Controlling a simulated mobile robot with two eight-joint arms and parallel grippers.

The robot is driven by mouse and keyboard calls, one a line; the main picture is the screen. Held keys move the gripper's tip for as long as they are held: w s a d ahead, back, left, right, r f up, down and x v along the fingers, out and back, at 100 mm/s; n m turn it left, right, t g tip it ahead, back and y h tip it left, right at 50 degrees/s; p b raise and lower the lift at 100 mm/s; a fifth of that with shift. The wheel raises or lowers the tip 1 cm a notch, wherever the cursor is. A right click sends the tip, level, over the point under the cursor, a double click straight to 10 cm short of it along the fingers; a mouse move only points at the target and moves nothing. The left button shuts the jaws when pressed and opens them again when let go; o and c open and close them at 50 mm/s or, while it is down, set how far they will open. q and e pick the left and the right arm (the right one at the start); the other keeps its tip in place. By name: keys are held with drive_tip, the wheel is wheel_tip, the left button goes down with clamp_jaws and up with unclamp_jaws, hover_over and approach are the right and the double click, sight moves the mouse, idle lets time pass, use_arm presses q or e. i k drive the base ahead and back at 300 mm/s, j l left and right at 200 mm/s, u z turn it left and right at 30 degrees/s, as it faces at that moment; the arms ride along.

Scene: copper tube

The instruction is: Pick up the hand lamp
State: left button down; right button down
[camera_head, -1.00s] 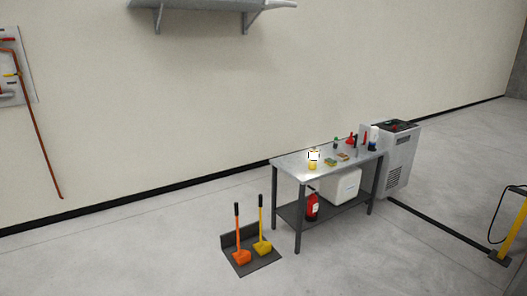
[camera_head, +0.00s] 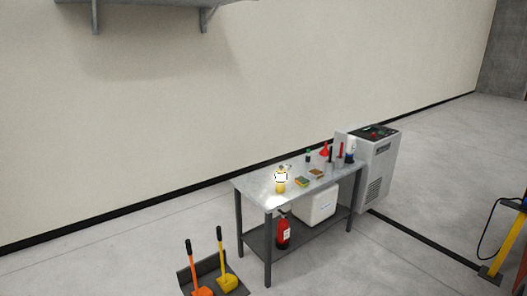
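A small yellow lamp with a bright glowing top, which looks like the hand lamp (camera_head: 281,184), stands upright near the front left part of a grey metal table (camera_head: 257,184). It lights the tabletop around it. Neither of my grippers shows in the head view, and nothing is touching the lamp.
Sponge-like blocks (camera_head: 302,182), a red funnel (camera_head: 325,151) and small bottles share the tabletop. A red extinguisher (camera_head: 283,231) and white container (camera_head: 317,205) sit on the lower shelf. A grey cabinet (camera_head: 375,170) stands right. Orange and yellow long-handled tools (camera_head: 226,280) stand front left.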

sight(281, 176)
drive_tip(key=i+l, duration=0.15)
drive_tip(key=l, duration=0.2)
drive_tip(key=i+l+u, duration=0.1)
drive_tip(key=l, duration=0.25)
drive_tip(key=i+l, duration=0.15)
drive_tip(key=l, duration=0.2)
drive_tip(key=i+l, duration=0.15)
drive_tip(key=l, duration=0.25)
drive_tip(key=i+l, duration=0.1)
drive_tip(key=i, duration=1.1)
drive_tip(key=i+j, duration=0.15)
drive_tip(key=i, duration=0.35)
drive_tip(key=i+j, duration=0.15)
drive_tip(key=i, duration=0.4)
drive_tip(key=i+j, duration=0.15)
drive_tip(key=i, duration=0.35)
drive_tip(key=z, duration=0.05)
